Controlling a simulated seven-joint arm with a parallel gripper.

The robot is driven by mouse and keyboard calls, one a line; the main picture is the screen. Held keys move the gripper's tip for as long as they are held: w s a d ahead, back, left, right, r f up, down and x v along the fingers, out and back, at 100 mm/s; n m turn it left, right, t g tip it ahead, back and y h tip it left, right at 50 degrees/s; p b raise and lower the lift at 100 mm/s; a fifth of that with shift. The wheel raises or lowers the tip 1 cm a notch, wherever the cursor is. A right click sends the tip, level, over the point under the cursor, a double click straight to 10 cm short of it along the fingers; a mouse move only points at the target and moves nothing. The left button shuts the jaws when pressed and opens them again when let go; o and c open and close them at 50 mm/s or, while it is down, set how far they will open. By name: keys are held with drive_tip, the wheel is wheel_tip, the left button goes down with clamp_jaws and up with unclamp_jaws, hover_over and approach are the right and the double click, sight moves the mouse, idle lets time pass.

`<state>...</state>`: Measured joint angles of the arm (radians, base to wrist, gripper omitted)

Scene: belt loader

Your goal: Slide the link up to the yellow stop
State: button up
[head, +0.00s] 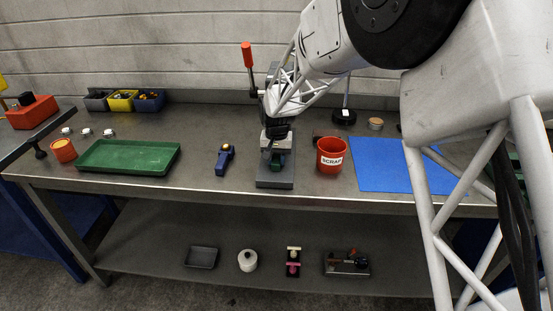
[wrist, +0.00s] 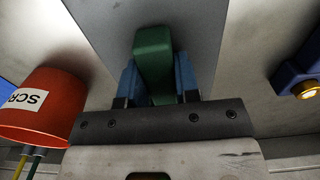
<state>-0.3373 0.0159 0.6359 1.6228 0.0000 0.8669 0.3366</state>
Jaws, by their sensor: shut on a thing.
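A green block (wrist: 154,62), which I take to be the link, is between the blue fingers of my gripper (wrist: 157,78) in the wrist view. The fingers are shut on its two sides. In the head view my gripper (head: 275,152) is low over the grey base plate of the press (head: 274,183), and a bit of the green block (head: 277,160) shows below it. The block is over or on the plate; I cannot tell whether it touches it. I cannot make out a yellow stop on the plate; my gripper and arm hide part of it.
A red scrap bucket (head: 330,158) stands close right of the plate, with a blue mat (head: 385,165) beyond. A blue device with a yellow top (head: 225,158) lies to the left. A green tray (head: 128,157) is further left. The press has an upright red-handled lever (head: 247,56).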

clamp_jaws()
drive_tip(key=shift+w, duration=0.15)
